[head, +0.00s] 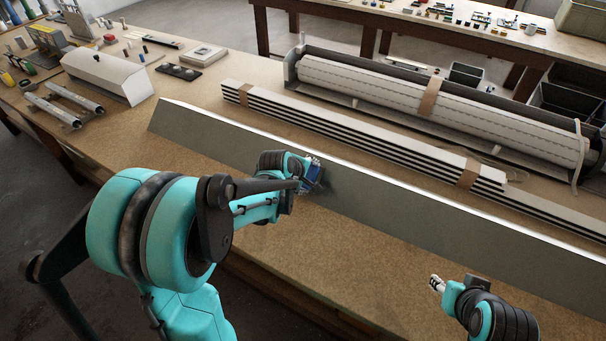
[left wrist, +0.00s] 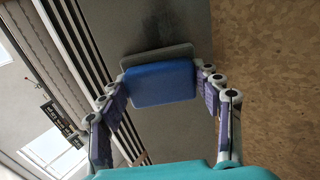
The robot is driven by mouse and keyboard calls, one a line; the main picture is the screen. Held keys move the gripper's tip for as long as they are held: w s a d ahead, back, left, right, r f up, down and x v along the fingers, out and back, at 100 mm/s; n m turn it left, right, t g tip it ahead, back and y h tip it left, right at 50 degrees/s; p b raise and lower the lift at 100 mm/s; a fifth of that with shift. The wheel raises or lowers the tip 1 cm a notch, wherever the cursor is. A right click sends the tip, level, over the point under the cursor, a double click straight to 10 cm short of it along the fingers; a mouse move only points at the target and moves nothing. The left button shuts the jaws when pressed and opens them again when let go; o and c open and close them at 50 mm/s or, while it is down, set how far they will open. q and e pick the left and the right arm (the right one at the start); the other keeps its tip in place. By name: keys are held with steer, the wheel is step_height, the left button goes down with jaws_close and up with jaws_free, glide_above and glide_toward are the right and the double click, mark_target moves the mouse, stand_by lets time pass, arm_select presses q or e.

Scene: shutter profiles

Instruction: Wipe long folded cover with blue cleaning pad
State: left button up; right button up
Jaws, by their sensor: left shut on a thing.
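The long folded cover (head: 430,215) is a grey metal profile with a bright top edge, lying diagonally along the workbench. My left gripper (head: 306,178) is at the cover's front face, left of its middle. It is shut on the blue cleaning pad (head: 313,173). In the left wrist view the pad (left wrist: 160,86) sits between both fingers, with a grey layer on its far side against the cover (left wrist: 150,28). Contact is hidden. A darker patch shows on the cover beside the pad. My right gripper (head: 437,284) is low right, apart from the cover; its jaws are too small to judge.
Banded slats (head: 350,133) lie behind the cover, with a roller shutter in a housing (head: 430,98) beyond. A white angled box (head: 108,77) and metal tubes (head: 62,103) stand at the left. The bench strip in front of the cover (head: 210,170) is clear.

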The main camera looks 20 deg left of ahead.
arm_select(q)
steer(key=shift+s+d+f, duration=0.1)
steer(key=shift+s+d, duration=0.1)
steer(key=shift+d, duration=1.35)
steer(key=shift+s+d, duration=0.15)
steer(key=shift+d, duration=1.45)
steer(key=shift+s+d+f, duration=0.1)
steer(key=shift+s+d, duration=0.1)
steer(key=shift+d, duration=1.35)
steer(key=shift+b, duration=0.35)
steer(key=shift+a, duration=0.1)
steer(key=shift+c, duration=0.5)
steer(key=shift+w+a, duration=0.15)
steer(key=shift+a, duration=0.7)
steer(key=shift+w+a, duration=0.15)
steer(key=shift+a, duration=0.65)
steer(key=shift+w+a, duration=0.15)
steer(key=shift+a, duration=1.1)
steer(key=shift+w+a, duration=0.2)
steer(key=shift+a, duration=1)
steer(key=shift+w+a, duration=0.15)
steer(key=shift+a, duration=1.1)
steer(key=shift+a, duration=0.1)
steer(key=shift+w+a+r, duration=0.1)
steer(key=shift+w+a, duration=0.1)
steer(key=shift+a, duration=1.5)
